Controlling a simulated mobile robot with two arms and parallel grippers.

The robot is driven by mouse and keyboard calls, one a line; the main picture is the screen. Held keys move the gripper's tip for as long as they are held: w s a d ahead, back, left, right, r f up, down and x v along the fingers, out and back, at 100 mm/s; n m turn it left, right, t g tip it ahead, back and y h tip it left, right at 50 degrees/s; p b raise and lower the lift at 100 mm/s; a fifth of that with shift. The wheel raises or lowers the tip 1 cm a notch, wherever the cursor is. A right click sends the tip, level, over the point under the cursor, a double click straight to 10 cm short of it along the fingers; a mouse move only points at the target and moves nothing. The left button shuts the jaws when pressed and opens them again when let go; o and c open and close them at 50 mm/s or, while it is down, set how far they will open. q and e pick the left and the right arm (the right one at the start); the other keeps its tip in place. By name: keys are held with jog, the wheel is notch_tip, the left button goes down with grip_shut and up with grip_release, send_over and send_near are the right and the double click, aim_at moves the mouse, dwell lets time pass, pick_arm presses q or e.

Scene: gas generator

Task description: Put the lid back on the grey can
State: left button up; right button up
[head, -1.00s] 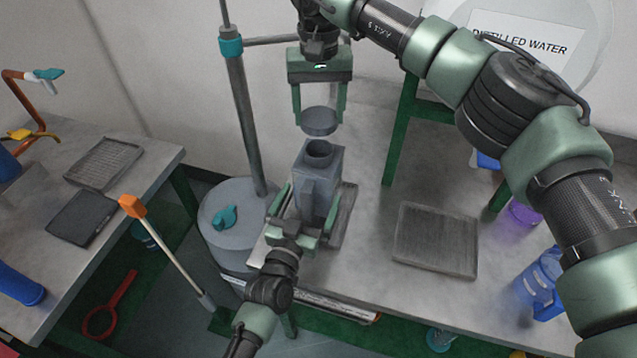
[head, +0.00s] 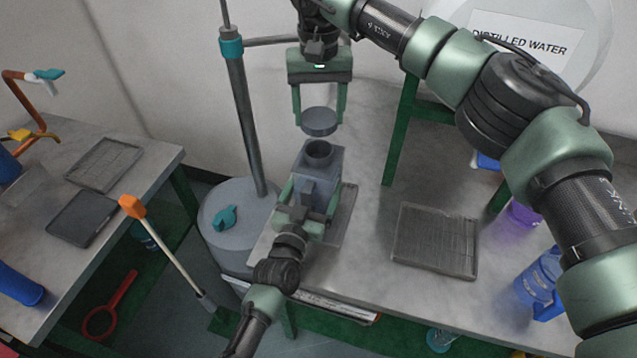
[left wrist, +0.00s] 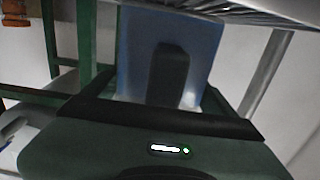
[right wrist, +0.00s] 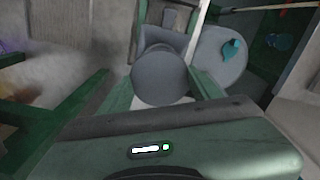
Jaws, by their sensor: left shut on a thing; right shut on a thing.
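The grey can (head: 326,172) stands upright on the right-hand table, with its round mouth facing up and uncovered. Its blue-grey body also fills the middle of the left wrist view (left wrist: 205,45). My left gripper (head: 309,200) is shut on the can from the near side and hides its lower front. My right gripper (head: 320,116) points down above the can, shut on the round grey lid (head: 320,124). The lid is held roughly level, apart from the mouth and slightly beyond it in the head view. The right wrist view shows the lid (right wrist: 160,77) between the fingers.
A grey drum (head: 238,240) with a teal tap handle stands left of the can, beside a tall post (head: 243,120). A ribbed tray (head: 435,242) lies to the right. A blue bottle (head: 537,278) stands farther right. Bare tabletop (head: 372,215) separates the can and ribbed tray.

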send_over(319, 142)
jog(key=s, duration=0.3)
jog(key=shift+w+f, duration=0.15)
jog(key=shift+f, duration=2.35)
jog(key=shift+f, duration=0.85)
jog(key=shift+f, duration=0.55)
